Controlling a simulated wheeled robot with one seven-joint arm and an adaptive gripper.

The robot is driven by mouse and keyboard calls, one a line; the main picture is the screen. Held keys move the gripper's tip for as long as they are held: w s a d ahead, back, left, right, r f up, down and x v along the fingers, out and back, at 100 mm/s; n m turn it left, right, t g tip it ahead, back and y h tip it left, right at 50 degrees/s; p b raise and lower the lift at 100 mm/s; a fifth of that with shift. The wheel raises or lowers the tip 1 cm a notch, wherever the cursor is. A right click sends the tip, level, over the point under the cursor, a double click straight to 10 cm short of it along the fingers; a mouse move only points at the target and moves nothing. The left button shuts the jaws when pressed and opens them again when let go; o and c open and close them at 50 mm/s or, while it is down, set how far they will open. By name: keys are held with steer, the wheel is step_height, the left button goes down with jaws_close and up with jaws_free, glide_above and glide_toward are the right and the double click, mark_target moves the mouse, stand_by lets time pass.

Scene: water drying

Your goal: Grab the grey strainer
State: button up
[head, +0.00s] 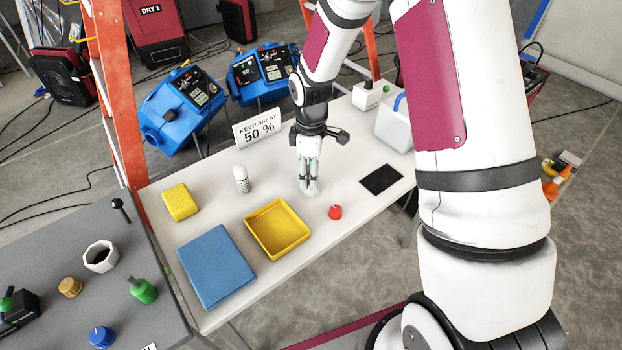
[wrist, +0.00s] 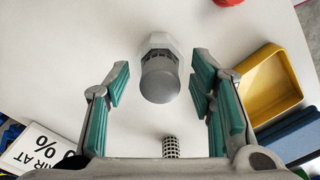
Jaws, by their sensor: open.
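The grey strainer (wrist: 160,78) stands on the white table between my fingers in the wrist view. It has a smooth, rounded grey end towards the camera, dark slots around its collar and a paler, angular base. In the head view it is mostly hidden by my fingers; a pale grey bit (head: 312,188) shows at their tips. My gripper (head: 308,182) points down at the table. In the wrist view its green-padded fingers (wrist: 160,70) are open, one on each side of the strainer, with gaps and no visible contact.
A white, black-holed cylinder (head: 241,180) stands to the left, near a sign (head: 257,129). A yellow tray (head: 277,254), blue pad (head: 216,267), yellow sponge (head: 180,202), red cap (head: 335,212) and black mat (head: 381,179) lie around. A clear container (head: 394,130) stands at the right.

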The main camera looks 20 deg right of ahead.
jaws_close()
steer(key=shift+r, duration=0.1)
